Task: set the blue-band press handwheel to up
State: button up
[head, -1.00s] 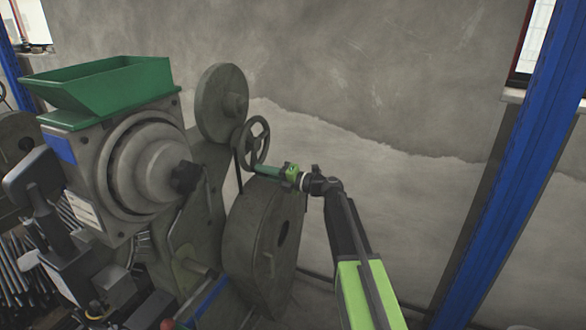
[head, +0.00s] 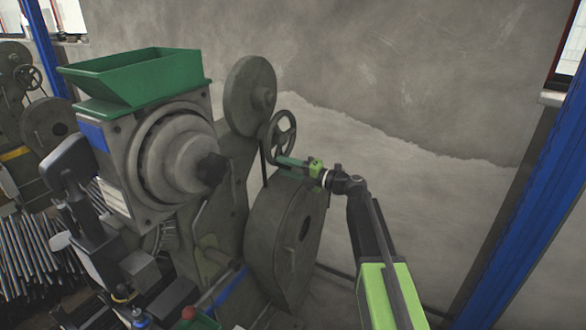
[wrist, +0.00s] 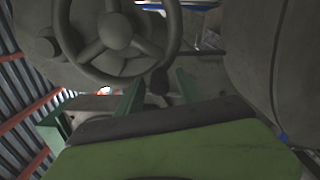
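The press with the blue band (head: 224,291) stands left of centre in the head view. Its grey spoked handwheel (head: 291,138) is at the back right, beside a round disc. The handwheel also shows large at the top left of the wrist view (wrist: 115,31), with a dark knob (wrist: 158,84) at its lower right. My gripper (head: 284,162) is just below the wheel's rim. In the wrist view its two green fingers (wrist: 158,95) are apart, with the knob showing between them and gaps on both sides. Whether a finger touches the knob cannot be told.
A large round grey housing (head: 290,245) lies below my gripper and fills the right of the wrist view. A green hopper (head: 135,80) tops the press. A second press (head: 45,130) and metal rods (head: 35,255) are at the left. A blue post (head: 515,215) stands at the right.

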jog(key=shift+d, duration=0.15)
jog(key=v, duration=1.7)
jog(key=shift+s, duration=0.15)
jog(key=shift+c, duration=0.4)
